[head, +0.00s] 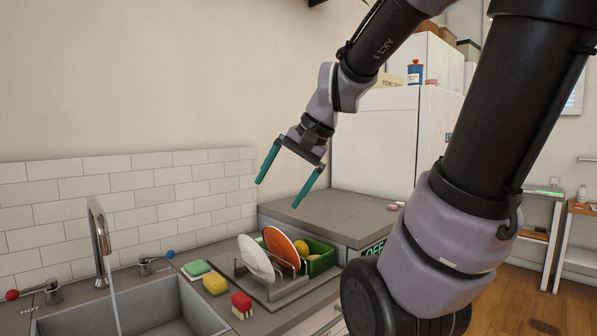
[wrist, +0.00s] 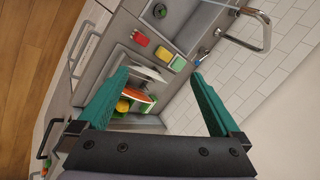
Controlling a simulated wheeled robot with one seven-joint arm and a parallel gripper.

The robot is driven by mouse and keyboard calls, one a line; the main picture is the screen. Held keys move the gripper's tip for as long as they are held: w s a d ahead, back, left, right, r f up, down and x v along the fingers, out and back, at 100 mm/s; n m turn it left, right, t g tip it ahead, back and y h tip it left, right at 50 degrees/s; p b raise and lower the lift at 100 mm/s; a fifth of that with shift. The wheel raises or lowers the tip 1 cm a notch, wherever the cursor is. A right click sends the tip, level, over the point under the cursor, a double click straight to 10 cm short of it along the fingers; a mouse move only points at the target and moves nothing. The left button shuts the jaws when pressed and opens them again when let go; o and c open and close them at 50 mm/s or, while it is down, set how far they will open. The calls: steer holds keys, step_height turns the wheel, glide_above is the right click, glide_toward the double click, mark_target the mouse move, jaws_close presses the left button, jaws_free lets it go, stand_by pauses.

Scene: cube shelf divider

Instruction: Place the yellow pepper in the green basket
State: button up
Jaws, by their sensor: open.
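A green basket (head: 325,263) stands behind the dish rack at the counter's right end. A rounded yellow item (head: 301,247) shows at the basket, partly hidden by an orange plate; I cannot tell whether it is the yellow pepper. It also shows in the wrist view (wrist: 122,106), where the basket is mostly hidden by my left finger and the plate. No other clear yellow pepper shows. My gripper (head: 280,193) has its two teal fingers spread, empty, high above the counter and rack. The fingers also frame the wrist view (wrist: 160,73).
A dish rack (head: 278,292) holds a white plate (head: 256,258) and the orange plate (head: 281,246). A raised grey surface (head: 335,215) stands behind the basket.

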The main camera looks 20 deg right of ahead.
steer(key=s+r+n, duration=0.1)
steer(key=s+d+r+n+t+h, duration=0.2)
steer(key=s, duration=0.1)
steer(key=shift+r, duration=0.2)
stand_by(1.6)
